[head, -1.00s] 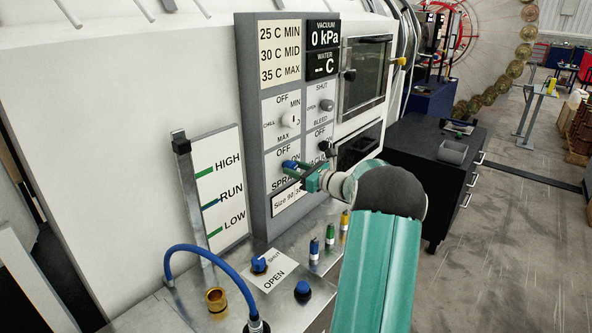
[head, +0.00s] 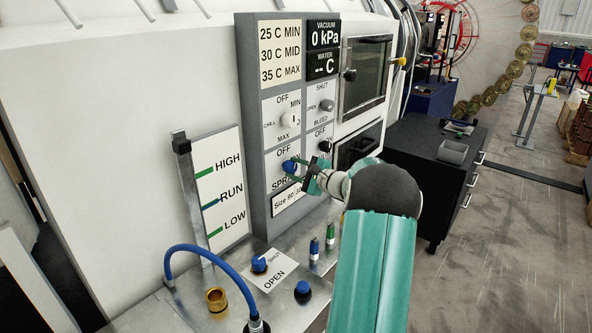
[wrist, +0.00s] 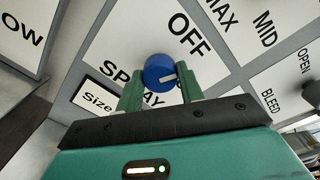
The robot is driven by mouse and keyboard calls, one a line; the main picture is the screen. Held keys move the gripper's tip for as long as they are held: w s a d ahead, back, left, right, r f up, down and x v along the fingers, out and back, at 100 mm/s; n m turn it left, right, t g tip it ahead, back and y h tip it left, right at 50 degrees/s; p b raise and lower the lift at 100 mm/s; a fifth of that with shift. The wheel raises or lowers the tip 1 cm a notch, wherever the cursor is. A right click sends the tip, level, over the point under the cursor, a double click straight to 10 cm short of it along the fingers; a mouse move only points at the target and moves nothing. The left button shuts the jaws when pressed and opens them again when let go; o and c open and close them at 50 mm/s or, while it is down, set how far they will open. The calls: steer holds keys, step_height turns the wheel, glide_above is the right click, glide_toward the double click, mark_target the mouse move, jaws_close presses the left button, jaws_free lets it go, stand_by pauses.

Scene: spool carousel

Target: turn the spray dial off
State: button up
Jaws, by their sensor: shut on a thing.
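The blue spray dial (head: 289,167) is on the grey control panel, between the words OFF and SPRAY. In the wrist view the round blue dial (wrist: 156,69) has a white mark on its lower right, directed toward the right finger rather than straight at OFF. My gripper (head: 296,170) is at the dial, and its green fingers (wrist: 160,82) are on either side of it, shut on it. The right finger hides part of the panel lettering beside the dial.
A white chill dial (head: 289,119) is above, with bleed (head: 326,105) and vacuum (head: 324,146) dials to the right. Below is a metal ledge with small valves (head: 314,246), a blue shut/open knob (head: 259,264) and a blue hose (head: 205,248).

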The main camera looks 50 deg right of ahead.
steer(key=n, duration=0.4)
steer(key=shift+n, duration=0.3)
stand_by(0.3)
steer(key=o, duration=1)
steer(key=s, duration=0.9)
steer(key=s+d, duration=0.1)
steer(key=s, duration=0.3)
steer(key=shift+s+r, duration=0.2)
steer(key=shift+s, duration=0.2)
